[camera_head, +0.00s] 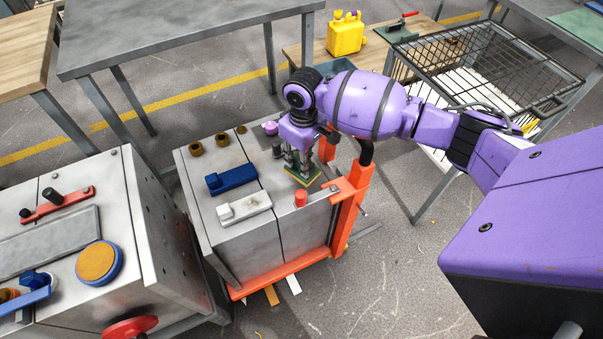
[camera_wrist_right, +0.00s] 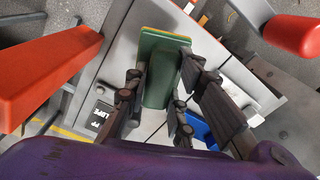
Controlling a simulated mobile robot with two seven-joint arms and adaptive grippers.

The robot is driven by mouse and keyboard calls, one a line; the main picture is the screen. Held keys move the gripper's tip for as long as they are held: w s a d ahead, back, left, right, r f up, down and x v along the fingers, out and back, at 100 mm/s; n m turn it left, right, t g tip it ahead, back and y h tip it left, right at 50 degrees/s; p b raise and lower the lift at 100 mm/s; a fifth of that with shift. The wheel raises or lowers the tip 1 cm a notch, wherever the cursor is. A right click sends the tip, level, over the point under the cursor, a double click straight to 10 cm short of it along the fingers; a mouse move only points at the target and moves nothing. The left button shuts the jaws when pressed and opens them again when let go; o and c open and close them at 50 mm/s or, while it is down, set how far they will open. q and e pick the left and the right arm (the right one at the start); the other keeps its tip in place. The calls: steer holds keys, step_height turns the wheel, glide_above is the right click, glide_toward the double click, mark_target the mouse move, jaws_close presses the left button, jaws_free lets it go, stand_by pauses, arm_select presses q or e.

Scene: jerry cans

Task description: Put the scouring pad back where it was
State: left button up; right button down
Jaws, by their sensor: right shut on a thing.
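The scouring pad (camera_head: 303,179), green with a yellow side, is between the fingers of my right gripper (camera_head: 299,165). In the head view it is over the right part of the grey metal box top (camera_head: 245,222), between the white handle and the orange post. I cannot tell whether its lower edge touches the top. In the right wrist view the pad (camera_wrist_right: 160,75) shows its green face, with a thin yellow edge, between the dark fingers of the right gripper (camera_wrist_right: 165,85), which are shut on it. My left gripper is not in view.
The box top carries a blue handle (camera_head: 232,180), a white handle (camera_head: 244,208), a red knob (camera_head: 301,198) and brown cups (camera_head: 195,148). An orange post (camera_head: 352,200) stands close right of the gripper. A yellow jerry can (camera_head: 345,36) and a wire basket (camera_head: 480,70) are behind.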

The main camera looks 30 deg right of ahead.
step_height(320, 180, down, 5)
steer(key=shift+f+b, duration=0.2)
steer(key=shift+b, duration=0.1)
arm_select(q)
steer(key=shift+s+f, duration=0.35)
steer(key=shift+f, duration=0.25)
arm_select(e)
steer(key=shift+f, duration=0.1)
steer(key=c, duration=1.5)
jaws_free()
arm_select(q)
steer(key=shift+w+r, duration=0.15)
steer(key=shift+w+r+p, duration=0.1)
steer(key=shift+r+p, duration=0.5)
steer(key=shift+p, duration=0.15)
arm_select(e)
step_height(320, 180, up, 12)
steer(key=shift+r, duration=0.15)
